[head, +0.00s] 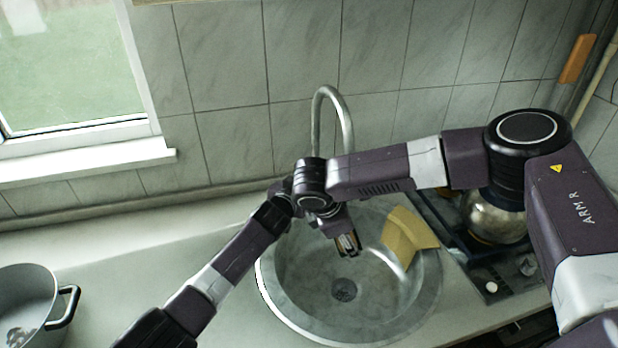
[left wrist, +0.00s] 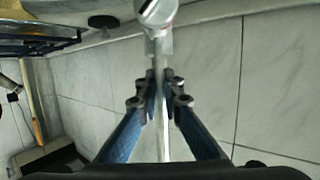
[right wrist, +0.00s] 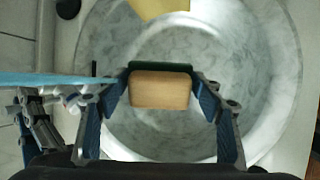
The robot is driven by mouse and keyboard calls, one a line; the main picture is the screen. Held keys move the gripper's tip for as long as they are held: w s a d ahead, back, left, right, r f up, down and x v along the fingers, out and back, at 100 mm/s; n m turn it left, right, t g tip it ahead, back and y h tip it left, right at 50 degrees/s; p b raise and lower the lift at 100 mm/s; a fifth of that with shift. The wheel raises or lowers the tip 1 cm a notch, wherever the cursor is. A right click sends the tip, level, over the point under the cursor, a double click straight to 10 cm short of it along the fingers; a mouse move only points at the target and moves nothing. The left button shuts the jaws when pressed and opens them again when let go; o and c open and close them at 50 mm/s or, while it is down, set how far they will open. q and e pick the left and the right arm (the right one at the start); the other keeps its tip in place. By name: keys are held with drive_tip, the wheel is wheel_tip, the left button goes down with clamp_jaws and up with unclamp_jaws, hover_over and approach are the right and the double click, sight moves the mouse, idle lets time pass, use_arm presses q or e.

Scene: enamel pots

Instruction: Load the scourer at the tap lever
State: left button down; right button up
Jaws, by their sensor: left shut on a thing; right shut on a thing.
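The scourer (right wrist: 159,89), a tan block with a dark green layer, is held between the fingers of my right gripper (right wrist: 166,92) in the right wrist view. In the head view my right gripper (head: 347,246) points down over the round metal sink (head: 270,290), and only a little of the scourer shows. The tap (head: 330,100) rises behind the sink with a curved spout. In the left wrist view my left gripper (left wrist: 163,95) is shut on the slim metal tap lever (left wrist: 165,135), below the tap body (left wrist: 157,14). In the head view my right wrist hides the lever.
A yellow cloth (head: 408,236) hangs over the sink's right rim. A stove (head: 495,290) with a shiny round vessel (head: 492,218) stands at right, partly behind my right arm. An enamel pot (head: 70,305) stands at far left. The counter (head: 120,245) between pot and sink is clear behind my left arm.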

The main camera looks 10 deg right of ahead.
use_arm(q)
drive_tip(key=c, duration=2.1)
unclamp_jaws()
drive_tip(key=shift+s, duration=0.1)
drive_tip(key=shift+v, duration=5.95)
